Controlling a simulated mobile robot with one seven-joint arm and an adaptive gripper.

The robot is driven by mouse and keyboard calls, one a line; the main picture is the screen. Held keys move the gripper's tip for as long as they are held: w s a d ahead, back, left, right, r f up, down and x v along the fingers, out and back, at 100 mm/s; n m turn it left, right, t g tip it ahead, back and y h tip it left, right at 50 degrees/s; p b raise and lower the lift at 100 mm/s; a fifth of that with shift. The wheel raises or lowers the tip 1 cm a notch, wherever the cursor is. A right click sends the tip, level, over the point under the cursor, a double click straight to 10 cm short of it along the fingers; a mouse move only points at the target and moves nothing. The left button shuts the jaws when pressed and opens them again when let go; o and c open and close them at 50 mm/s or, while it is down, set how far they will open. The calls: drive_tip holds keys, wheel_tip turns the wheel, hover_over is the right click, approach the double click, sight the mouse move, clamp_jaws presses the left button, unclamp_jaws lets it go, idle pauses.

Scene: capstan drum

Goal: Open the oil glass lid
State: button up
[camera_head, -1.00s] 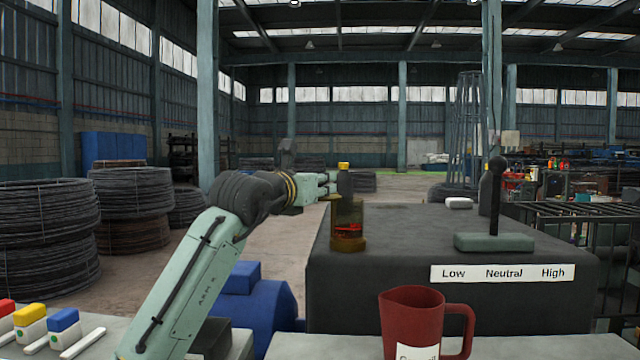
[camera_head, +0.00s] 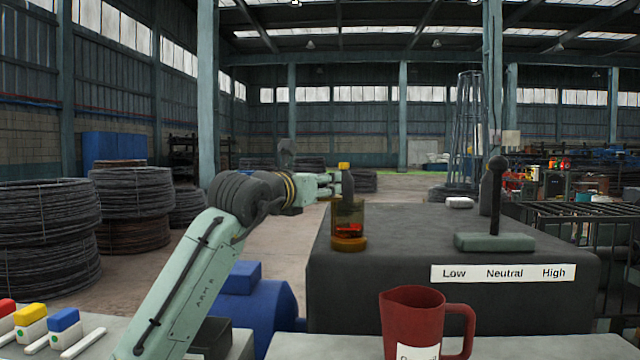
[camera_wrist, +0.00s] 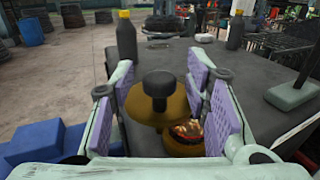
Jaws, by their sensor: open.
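The oil glass (camera_head: 349,228) is a clear amber cylinder with red oil low inside, standing on the left edge of the dark machine housing. In the wrist view, its round brass lid (camera_wrist: 140,106) with a black knob (camera_wrist: 159,84) lies between my fingers. Red oil and the brass base (camera_wrist: 187,143) show below and right of the lid. My gripper (camera_wrist: 163,88) is open, with a purple-padded finger on either side of the knob and no clear contact. In the head view my gripper (camera_head: 334,185) is at the glass's top left. Whether the lid is seated is unclear.
A black bottle with a yellow cap (camera_head: 344,179) stands behind the glass. A lever (camera_head: 495,205) on a green base and a white block (camera_head: 459,202) are on the housing to the right. A red jug (camera_head: 412,318) stands in front.

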drive_tip(key=v, duration=1.1)
drive_tip(key=shift+s+a, duration=0.15)
drive_tip(key=shift+s, duration=0.15)
drive_tip(key=shift+c, duration=0.2)
